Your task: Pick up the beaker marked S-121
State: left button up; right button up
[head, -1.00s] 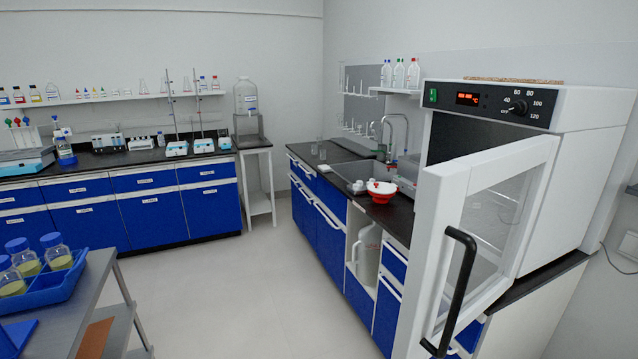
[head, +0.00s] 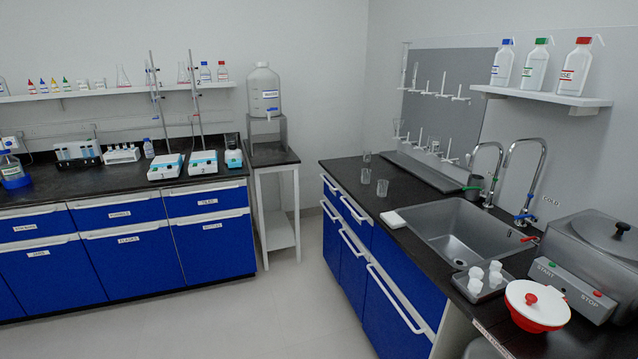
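Several small clear glass beakers stand on the black sink counter left of the sink: a front one (head: 382,188), a middle one (head: 365,176) and a back one (head: 367,157). No marking is readable on them at this distance, so I cannot tell which is S-121. Neither of my grippers is in view.
The sink (head: 455,228) has two tall taps and a drying rack (head: 437,118) behind it. A red and white bowl (head: 537,306) and a small tray (head: 480,291) stand at the counter's near end. The floor (head: 300,300) between the counters is clear.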

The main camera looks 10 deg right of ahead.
aim_at(381, 185)
jog(key=i+z, duration=0.2)
jog(key=i, duration=0.2)
jog(key=i+j+z, duration=0.25)
jog(key=i, duration=0.2)
jog(key=i+j+z, duration=0.2)
jog(key=i, duration=0.2)
jog(key=i+j+z, duration=0.2)
jog(key=i, duration=0.2)
